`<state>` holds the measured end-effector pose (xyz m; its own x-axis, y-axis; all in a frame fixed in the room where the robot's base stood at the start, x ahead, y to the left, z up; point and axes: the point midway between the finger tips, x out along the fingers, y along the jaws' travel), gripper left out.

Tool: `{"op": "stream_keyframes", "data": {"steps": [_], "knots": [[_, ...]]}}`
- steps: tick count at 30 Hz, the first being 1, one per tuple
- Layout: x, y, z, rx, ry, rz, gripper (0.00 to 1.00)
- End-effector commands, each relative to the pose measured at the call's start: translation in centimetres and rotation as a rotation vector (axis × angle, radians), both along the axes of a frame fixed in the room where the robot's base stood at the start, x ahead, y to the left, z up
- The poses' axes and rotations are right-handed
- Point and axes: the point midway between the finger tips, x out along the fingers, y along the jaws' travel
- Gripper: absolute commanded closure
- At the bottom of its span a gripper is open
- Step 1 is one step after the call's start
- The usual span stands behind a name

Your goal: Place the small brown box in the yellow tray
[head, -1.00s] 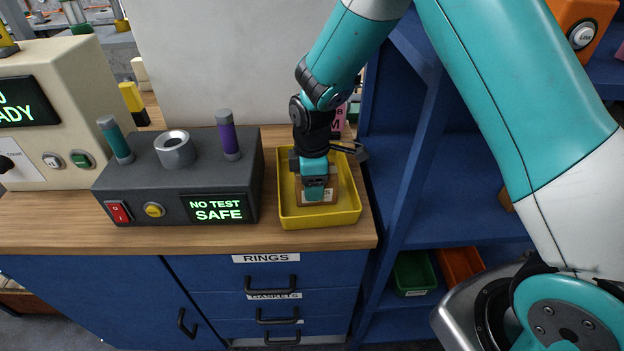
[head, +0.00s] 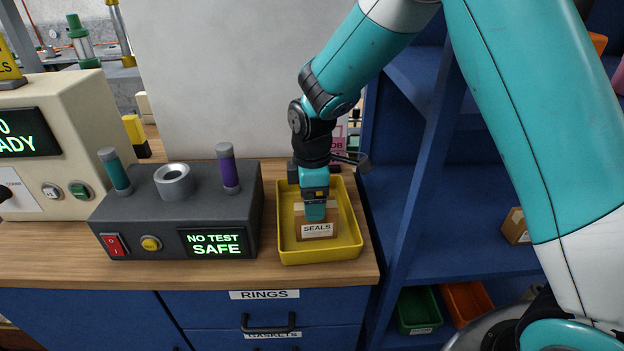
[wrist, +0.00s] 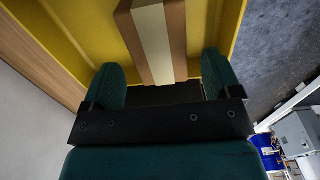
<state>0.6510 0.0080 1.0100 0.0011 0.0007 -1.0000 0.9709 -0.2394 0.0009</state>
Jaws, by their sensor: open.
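The small brown box (head: 317,228) sits inside the yellow tray (head: 287,256), with its "SEALS" label facing forward. In the wrist view the brown box (wrist: 152,35) shows a pale strip along it, and the yellow tray (wrist: 75,30) surrounds it. My gripper (head: 316,207) is right at the box, from above and behind. In the wrist view my gripper (wrist: 162,85) is open, with one green finger to each side of the box's line and visible gaps between fingers and box. The box's underside is hidden.
A grey test unit (head: 180,220) with a teal and a purple post stands left of the tray. A white panel (head: 240,80) rises behind. Blue shelving (head: 440,200) stands to the right, holding another brown box (head: 516,226). The counter's front edge is close to the tray.

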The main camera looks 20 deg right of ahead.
Motion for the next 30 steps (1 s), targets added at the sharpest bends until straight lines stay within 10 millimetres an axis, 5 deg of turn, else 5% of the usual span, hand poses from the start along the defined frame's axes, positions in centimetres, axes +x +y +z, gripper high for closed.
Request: {"op": "stream_keyframes", "data": {"steps": [6, 14, 17, 22, 27, 30], "knots": [[0.1, 0.0, 4.4, 0.001, -0.003, 0.0, 0.16], [-0.9, 0.2, 7.6, 0.015, -0.005, -0.03, 0.16], [-4.0, 0.8, 9.8, 0.065, -0.011, -0.121, 0.16], [-13.0, 2.3, 13.5, 0.199, 0.014, -0.372, 0.16], [-21.1, 3.3, 15.0, 0.304, 0.079, -0.587, 0.16], [-23.9, 3.7, 15.1, 0.336, 0.111, -0.663, 0.16]]}}
